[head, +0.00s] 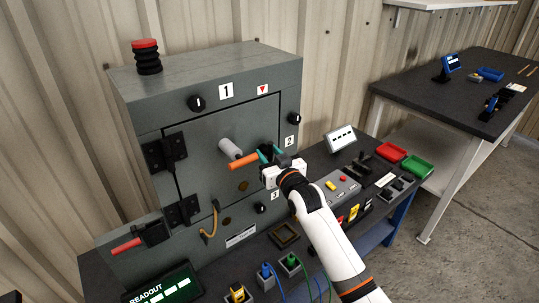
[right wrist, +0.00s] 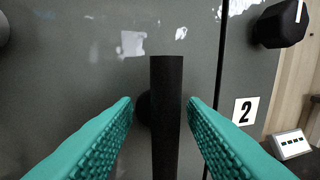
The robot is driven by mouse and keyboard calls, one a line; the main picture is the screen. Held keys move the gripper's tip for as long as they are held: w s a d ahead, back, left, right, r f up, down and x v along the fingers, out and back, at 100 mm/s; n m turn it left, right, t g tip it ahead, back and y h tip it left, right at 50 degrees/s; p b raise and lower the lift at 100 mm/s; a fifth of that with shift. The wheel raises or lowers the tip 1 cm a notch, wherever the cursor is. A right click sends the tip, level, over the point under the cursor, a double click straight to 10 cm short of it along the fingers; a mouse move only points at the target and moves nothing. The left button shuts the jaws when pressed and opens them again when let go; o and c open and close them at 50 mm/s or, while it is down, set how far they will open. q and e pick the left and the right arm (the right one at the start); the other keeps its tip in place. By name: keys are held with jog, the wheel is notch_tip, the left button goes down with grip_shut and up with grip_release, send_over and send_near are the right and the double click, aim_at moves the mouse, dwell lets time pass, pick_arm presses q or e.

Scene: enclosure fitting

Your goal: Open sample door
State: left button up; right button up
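The grey enclosure (head: 170,95) stands on the bench, with its sample door (head: 205,130) shut in the front face and black hinges (head: 165,151) on the left. An orange lever grip (head: 243,161) sticks out near the door's right side. My right gripper (head: 268,154), with teal fingers, is at the lever's right end. In the right wrist view, a black bar (right wrist: 166,120) stands between my open fingers (right wrist: 160,105), with a visible gap on each side. A dark round hub is partly hidden behind the bar. My left gripper is not in view.
A pale cylinder (head: 230,149) juts from the door beside the orange grip. Black knobs (head: 196,103) sit around the door. A red lever (head: 126,246) is at the lower left. A control box (head: 342,186) and red and green trays (head: 390,152) lie right of the enclosure.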

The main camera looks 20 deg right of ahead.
grip_shut()
jog(key=n, duration=0.4)
jog(key=shift+f+t+b, duration=0.1)
jog(key=shift+t+b, duration=0.2)
jog(key=shift+t, duration=0.1)
jog(key=n+y+b, duration=0.1)
jog(key=n, duration=0.4)
jog(key=shift+f+t, duration=0.1)
jog(key=shift+t, duration=0.2)
jog(key=n+y+b, duration=0.1)
jog(key=n, duration=0.4)
jog(key=shift+f, duration=0.1)
jog(key=shift+n+y+b, duration=0.55)
jog(key=shift+n+y, duration=0.35)
jog(key=shift+n, duration=1.5)
jog(key=shift+s, duration=0.1)
